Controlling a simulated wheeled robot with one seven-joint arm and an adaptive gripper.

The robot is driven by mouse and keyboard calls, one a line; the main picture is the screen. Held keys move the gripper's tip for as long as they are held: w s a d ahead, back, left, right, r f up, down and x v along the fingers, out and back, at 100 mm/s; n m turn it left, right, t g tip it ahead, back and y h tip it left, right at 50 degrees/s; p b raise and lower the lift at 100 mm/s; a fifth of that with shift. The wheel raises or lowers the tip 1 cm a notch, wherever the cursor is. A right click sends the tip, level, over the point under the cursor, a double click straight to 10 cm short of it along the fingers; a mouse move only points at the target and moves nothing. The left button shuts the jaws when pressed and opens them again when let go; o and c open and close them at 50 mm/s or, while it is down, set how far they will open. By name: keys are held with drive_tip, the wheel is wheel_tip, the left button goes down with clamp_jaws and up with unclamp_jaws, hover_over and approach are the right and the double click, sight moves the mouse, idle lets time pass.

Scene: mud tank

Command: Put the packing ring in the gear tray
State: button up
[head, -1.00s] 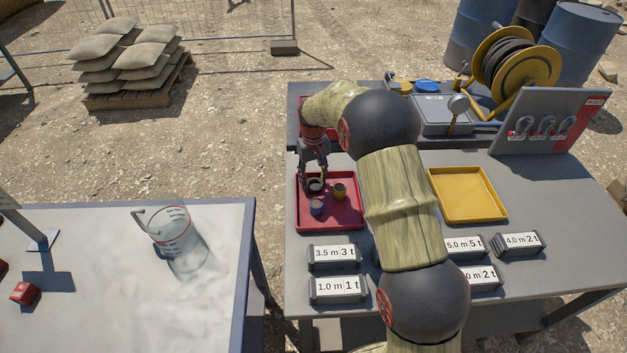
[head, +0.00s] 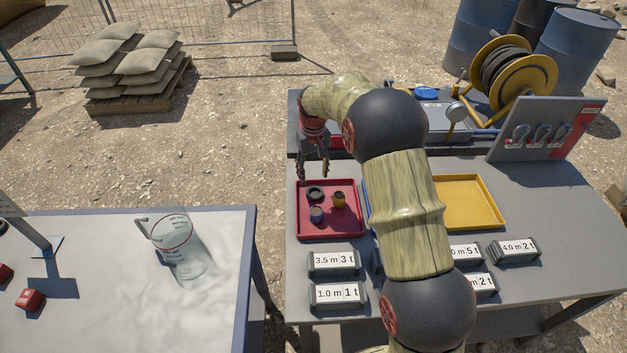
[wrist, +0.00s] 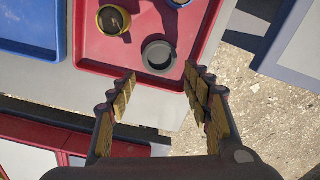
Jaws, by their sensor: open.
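The packing ring, a dark grey ring (head: 315,193), lies in the upper left part of the red tray (head: 345,234). In the wrist view the ring (wrist: 159,55) lies flat on the red tray floor, near its rim. My gripper (head: 313,172) is above the tray's far left edge, open and empty. In the wrist view its fingertips (wrist: 160,82) are spread apart, with the ring in line with the gap beyond them. No tray label is legible, so I cannot tell which is the gear tray.
A yellow cup-like piece (head: 339,199) and a blue one (head: 317,214) share the red tray. A blue tray (wrist: 28,50) is beside it, mostly hidden by my arm in the head view. A yellow tray (head: 498,220) lies farther right. Weight-label blocks (head: 333,264) line the front.

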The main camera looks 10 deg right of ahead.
drive_tip(key=s+r+t+p, duration=0.1)
drive_tip(key=s+r, duration=0.3)
drive_tip(key=r, duration=0.4)
drive_tip(key=s+r, duration=0.3)
drive_tip(key=r, duration=0.5)
drive_tip(key=s+r+t, duration=0.2)
drive_tip(key=s+r, duration=0.6)
drive_tip(key=s, duration=0.4)
drive_tip(key=s+m+t, duration=0.1)
drive_tip(key=s+t, duration=0.1)
drive_tip(key=s, duration=1.9)
drive_tip(key=shift+s+d+f+t, duration=0.25)
drive_tip(key=shift+s+f+t, duration=0.05)
drive_tip(key=shift+s+f, duration=0.05)
